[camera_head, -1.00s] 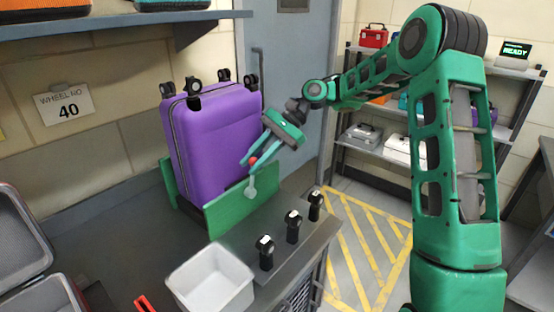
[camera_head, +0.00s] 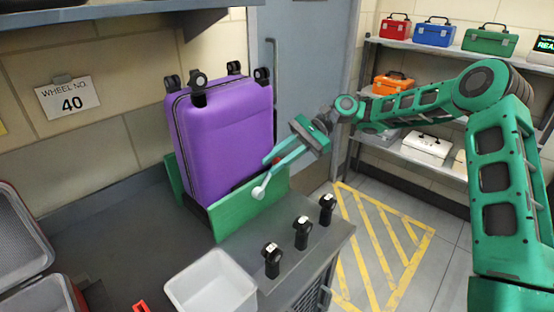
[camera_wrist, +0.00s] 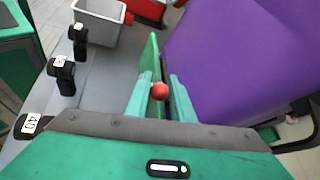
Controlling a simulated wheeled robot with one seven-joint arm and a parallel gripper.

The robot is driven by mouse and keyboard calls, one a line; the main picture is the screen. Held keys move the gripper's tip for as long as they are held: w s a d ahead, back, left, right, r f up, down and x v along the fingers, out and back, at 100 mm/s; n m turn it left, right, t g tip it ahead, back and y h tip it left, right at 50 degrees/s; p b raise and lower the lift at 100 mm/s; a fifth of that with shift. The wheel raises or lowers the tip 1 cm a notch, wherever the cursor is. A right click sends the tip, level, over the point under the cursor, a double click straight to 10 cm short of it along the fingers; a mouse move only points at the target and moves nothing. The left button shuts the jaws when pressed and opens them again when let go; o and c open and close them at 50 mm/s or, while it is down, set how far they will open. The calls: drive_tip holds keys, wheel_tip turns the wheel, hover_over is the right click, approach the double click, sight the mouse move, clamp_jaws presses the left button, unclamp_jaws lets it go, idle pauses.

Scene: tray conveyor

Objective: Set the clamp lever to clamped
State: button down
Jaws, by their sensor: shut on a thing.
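The clamp lever has a red ball knob (camera_wrist: 160,91) and a pale round pivot (camera_head: 259,192) on the outer face of a green clamp plate (camera_head: 236,213). The lever leans to the right from its pivot in the head view. My gripper (camera_head: 270,171) is shut on the red knob, with one green finger on each side of it in the wrist view (camera_wrist: 161,86). In the head view the fingers hide most of the knob. A purple suitcase (camera_head: 222,140) stands wheels-up behind the plate, next to another green plate (camera_head: 175,181).
Several black wheels (camera_head: 302,233) stand in a row on the bench front, right of a white bin (camera_head: 211,283). Shelves with toolboxes (camera_head: 433,32) stand at the back right. The yellow-striped floor (camera_head: 385,235) is clear.

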drive_tip(key=shift+w+d+f, duration=0.35)
drive_tip(key=shift+w+d, duration=0.05)
drive_tip(key=shift+w, duration=0.1)
drive_tip(key=c, duration=1.5)
unclamp_jaws()
drive_tip(key=shift+w+f, duration=0.1)
drive_tip(key=shift+c, duration=0.2)
drive_tip(key=shift+w, duration=0.1)
drive_tip(key=shift+s+a, duration=0.1)
drive_tip(key=shift+s, duration=0.1)
drive_tip(key=shift+w+d+r, duration=0.1)
drive_tip(key=shift+d+r, duration=0.1)
drive_tip(key=shift+r, duration=0.05)
drive_tip(key=v, duration=1)
drive_tip(key=shift+w+d, duration=0.1)
drive_tip(key=shift+w, duration=0.05)
